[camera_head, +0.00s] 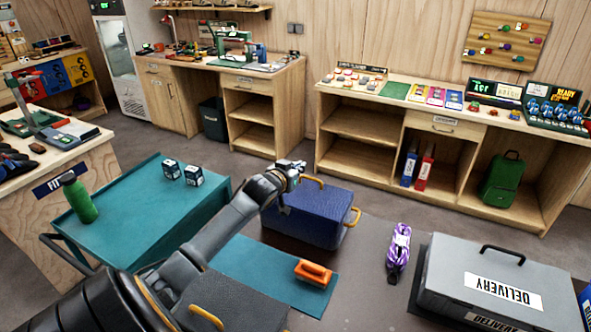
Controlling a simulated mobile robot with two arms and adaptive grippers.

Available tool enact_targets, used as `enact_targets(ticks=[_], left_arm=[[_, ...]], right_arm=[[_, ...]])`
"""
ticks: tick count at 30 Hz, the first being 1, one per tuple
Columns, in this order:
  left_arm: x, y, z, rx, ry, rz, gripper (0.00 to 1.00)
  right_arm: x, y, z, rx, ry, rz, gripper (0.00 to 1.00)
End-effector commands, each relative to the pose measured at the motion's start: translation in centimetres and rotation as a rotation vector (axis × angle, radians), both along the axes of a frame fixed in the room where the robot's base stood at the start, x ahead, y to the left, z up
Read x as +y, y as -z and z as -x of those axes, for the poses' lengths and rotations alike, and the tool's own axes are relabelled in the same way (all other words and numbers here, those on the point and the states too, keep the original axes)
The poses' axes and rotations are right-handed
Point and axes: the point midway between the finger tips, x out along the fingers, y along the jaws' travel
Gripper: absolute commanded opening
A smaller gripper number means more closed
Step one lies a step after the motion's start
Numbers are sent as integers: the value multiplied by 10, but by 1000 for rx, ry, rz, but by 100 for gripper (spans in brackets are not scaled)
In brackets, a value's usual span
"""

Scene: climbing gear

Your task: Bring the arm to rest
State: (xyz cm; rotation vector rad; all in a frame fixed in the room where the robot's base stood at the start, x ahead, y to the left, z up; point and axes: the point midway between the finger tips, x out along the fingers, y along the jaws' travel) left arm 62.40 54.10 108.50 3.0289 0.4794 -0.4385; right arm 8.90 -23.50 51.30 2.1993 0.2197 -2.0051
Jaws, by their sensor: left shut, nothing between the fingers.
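My left arm (225,217) reaches in from the bottom left across the picture. Its gripper (298,166) is at the far end, in front of the upper left part of the blue crate (318,213) with yellow handles. The gripper looks small, shut and empty; I cannot tell whether it touches the crate. My right gripper is not in view.
A teal cart (125,215) with a green bottle (79,198) and two small boxes (182,173) stands left. An orange tool (313,271) lies on a teal mat (250,262). A purple bundle (399,249) and a grey delivery case (495,283) are right.

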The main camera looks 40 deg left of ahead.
Motion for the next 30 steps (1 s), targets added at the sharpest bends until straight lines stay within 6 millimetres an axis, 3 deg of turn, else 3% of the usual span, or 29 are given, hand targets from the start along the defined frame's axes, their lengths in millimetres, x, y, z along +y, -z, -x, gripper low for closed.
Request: enact_targets(ticks=[7,17,30], left_arm=[[-5,-11,17,0,0,1,0],[-6,-17,19,0,0,1,0],[-6,-84,19,0,0,1,0]], right_arm=[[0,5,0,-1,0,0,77],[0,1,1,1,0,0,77],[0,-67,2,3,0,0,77]])
